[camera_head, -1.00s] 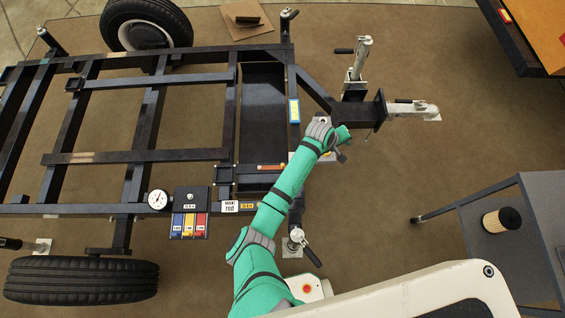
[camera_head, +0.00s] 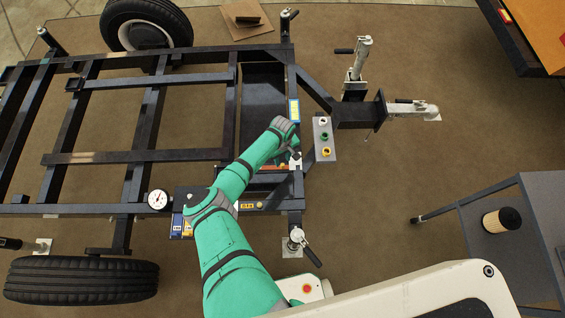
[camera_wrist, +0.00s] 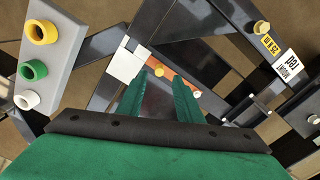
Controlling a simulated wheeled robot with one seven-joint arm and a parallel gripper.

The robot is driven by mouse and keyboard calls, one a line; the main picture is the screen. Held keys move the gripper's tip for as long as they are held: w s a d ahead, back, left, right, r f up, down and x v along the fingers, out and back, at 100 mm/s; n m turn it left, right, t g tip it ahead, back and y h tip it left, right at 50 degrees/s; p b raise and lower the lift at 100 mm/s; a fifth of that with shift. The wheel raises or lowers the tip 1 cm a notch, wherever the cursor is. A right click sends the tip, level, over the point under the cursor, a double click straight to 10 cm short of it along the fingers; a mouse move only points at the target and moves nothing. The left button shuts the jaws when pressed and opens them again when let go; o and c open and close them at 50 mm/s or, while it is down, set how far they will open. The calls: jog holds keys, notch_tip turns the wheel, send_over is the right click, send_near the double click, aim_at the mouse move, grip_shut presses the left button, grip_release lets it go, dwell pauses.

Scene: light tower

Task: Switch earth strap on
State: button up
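No part is plainly marked as the earth strap. An orange strip (camera_wrist: 178,77) with a yellow knob (camera_wrist: 159,71) and a pale round end (camera_wrist: 196,93) lies on the dark frame in the wrist view. A little of the orange strip (camera_head: 268,168) shows beside my arm in the head view. My gripper (camera_wrist: 155,88) has its two green fingers apart, with nothing held between them. The fingers point toward the strip, with the yellow knob in the gap between their tips as seen. My gripper is largely hidden by my arm in the head view.
A grey panel (camera_head: 318,143) with white, green and yellow sockets is right of my gripper; it also shows in the wrist view (camera_wrist: 62,75). A knob (camera_wrist: 262,27) and labels are nearby. A gauge (camera_head: 158,199) and dark frame beams surround the area. The hitch (camera_head: 405,109) extends right.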

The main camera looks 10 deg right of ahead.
aim_at(282, 164)
jog(key=shift+f, duration=2.15)
grip_shut()
